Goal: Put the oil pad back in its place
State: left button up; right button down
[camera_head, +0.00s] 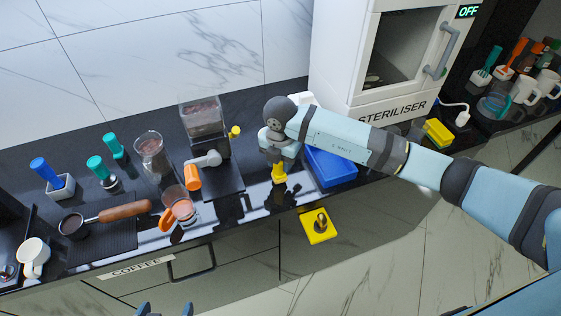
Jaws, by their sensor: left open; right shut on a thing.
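My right gripper (279,168) points down over the dark counter, left of a blue tray (330,167). It is shut on a small yellow thing (279,174), mostly hidden by the gripper; I cannot tell for sure that this is the oil pad. A yellow square pad (309,233) with a dark round piece on it shows below the counter's front edge, apart from the gripper. My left gripper (166,310) is open and empty at the bottom edge, with only its fingertips in view.
A grinder (206,145), glass jug (150,155), orange-handled cup (179,208) and wooden-handled portafilter (125,210) stand left of my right gripper. A white steriliser (345,75) stands behind my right arm. A yellow block (438,131), mugs and brushes are at right.

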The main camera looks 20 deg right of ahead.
jog(key=shift+f, duration=0.5)
jog(key=shift+f, duration=0.1)
jog(key=shift+f, duration=0.1)
jog(key=c, duration=0.8)
grip_release()
jog(key=shift+o, duration=0.2)
